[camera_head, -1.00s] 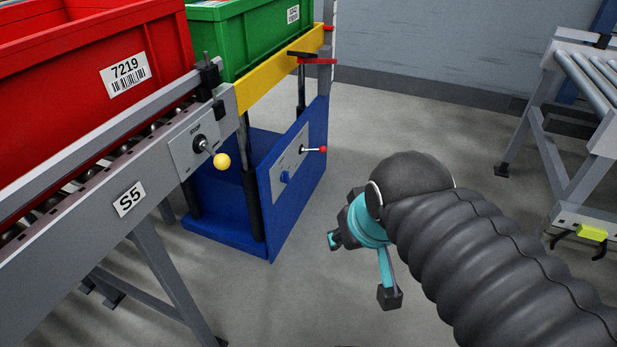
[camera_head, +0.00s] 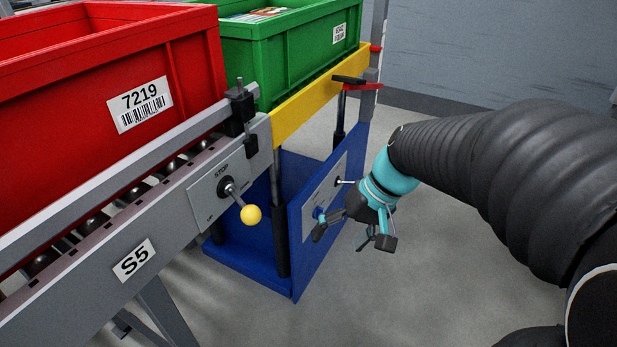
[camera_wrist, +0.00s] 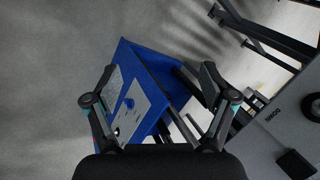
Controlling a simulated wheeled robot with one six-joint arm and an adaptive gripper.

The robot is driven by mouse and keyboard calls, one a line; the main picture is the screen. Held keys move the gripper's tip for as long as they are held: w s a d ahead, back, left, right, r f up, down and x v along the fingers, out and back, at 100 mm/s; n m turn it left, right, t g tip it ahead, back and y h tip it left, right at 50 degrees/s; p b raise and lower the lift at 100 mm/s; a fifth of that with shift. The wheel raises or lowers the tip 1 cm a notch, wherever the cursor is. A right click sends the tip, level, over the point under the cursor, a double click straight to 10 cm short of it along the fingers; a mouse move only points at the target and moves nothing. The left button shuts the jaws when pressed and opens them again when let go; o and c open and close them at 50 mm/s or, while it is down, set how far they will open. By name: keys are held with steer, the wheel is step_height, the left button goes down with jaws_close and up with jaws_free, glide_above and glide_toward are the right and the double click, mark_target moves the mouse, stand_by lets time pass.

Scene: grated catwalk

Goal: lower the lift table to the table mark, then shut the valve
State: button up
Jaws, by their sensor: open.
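The lift table has a yellow platform edge (camera_head: 300,108) and a blue base (camera_head: 250,272). A green crate (camera_head: 290,58) rides on it. A black pointer (camera_head: 348,80) on the platform sits slightly above a red mark (camera_head: 364,87) on the mast; a second red mark is higher. The grey side panel (camera_head: 332,185) carries a lever (camera_head: 344,182), its tip hidden behind my gripper, and a blue knob (camera_head: 319,213), which also shows in the wrist view (camera_wrist: 129,103). My gripper (camera_head: 353,238) is open and empty, in front of the panel; I cannot tell if it touches anything.
A roller conveyor labelled S5 (camera_head: 133,260) holds a red crate 7219 (camera_head: 60,110) at the left. Its STOP lever with a yellow ball (camera_head: 251,215) sticks out near the lift table. The floor (camera_head: 400,300) below my arm is clear.

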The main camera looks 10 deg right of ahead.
steer(key=w+f+y+b, duration=0.1)
steer(key=w+f+y, duration=0.3)
steer(key=w+f, duration=0.3)
steer(key=m+t+y+b, duration=0.3)
steer(key=m+t+y, duration=0.3)
steer(key=t, duration=0.4)
glide_toward(319, 214)
steer(key=p+x, duration=0.1)
steer(key=x, duration=0.7)
steer(key=shift+w+m+h, duration=0.3)
steer(key=shift+m+h, duration=0.1)
steer(key=shift+f, duration=0.15)
steer(key=shift+c, duration=0.2)
steer(key=c, duration=1.1)
